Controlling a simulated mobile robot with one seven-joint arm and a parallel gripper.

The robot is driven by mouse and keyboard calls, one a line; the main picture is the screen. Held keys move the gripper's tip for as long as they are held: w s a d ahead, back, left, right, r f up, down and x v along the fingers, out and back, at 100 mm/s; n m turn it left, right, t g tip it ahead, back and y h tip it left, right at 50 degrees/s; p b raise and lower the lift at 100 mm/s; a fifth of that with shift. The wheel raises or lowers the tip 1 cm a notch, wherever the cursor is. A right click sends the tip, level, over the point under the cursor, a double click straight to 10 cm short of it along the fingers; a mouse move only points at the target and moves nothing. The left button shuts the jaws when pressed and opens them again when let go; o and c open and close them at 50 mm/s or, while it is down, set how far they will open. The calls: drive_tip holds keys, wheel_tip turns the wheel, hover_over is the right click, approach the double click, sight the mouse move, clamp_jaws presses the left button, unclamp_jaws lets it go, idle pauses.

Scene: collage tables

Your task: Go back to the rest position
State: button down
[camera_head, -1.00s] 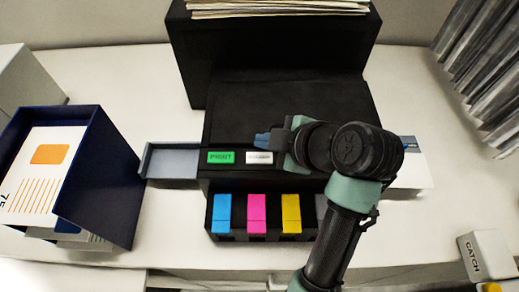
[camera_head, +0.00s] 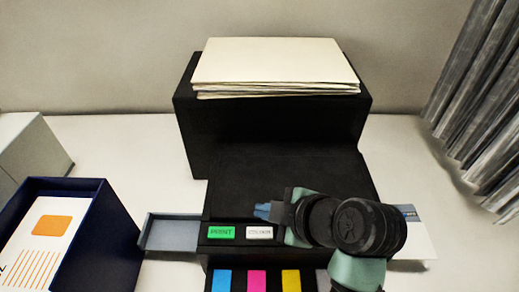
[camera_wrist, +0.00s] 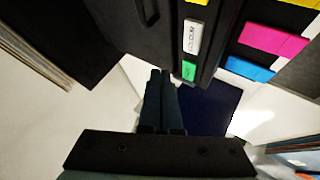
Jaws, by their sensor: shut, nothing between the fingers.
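My gripper (camera_head: 268,211) is over the black printer (camera_head: 285,170) in the head view, just above and right of its button strip. Its fingers point left and are together, with nothing between them. In the wrist view my gripper (camera_wrist: 158,76) shows its two dark fingers side by side. The green print button (camera_head: 221,232) and the white button (camera_head: 260,232) are on the printer's front strip, a little in front of the fingertips. They also show in the wrist view as the green button (camera_wrist: 189,70) and white button (camera_wrist: 192,38).
A paper stack (camera_head: 275,62) lies on the printer's raised back. Blue, pink and yellow cartridges (camera_head: 257,281) sit at its front. A grey tray (camera_head: 172,232) sticks out left. A navy box (camera_head: 103,240) with papers stands at the left. Grey hanging folds (camera_head: 475,110) are at the right.

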drive_tip(key=w+r+m+t+h+b, duration=0.25)
drive_tip(key=r+m+t, duration=0.3)
drive_tip(key=r, duration=0.35)
drive_tip(key=w+r+m+t+h+b, duration=0.1)
drive_tip(key=w+r+m+t+b, duration=0.4)
drive_tip(key=r, duration=0.5)
drive_tip(key=s+a+r+m+t+h+b, duration=0.1)
drive_tip(key=s+r+m+t+h+b, duration=0.1)
drive_tip(key=s+r+m+t, duration=0.5)
drive_tip(key=s+r+t, duration=0.3)
drive_tip(key=s+r, duration=0.4)
drive_tip(key=r, duration=0.3)
drive_tip(key=shift+r+h, duration=0.3)
drive_tip(key=shift+h, duration=0.05)
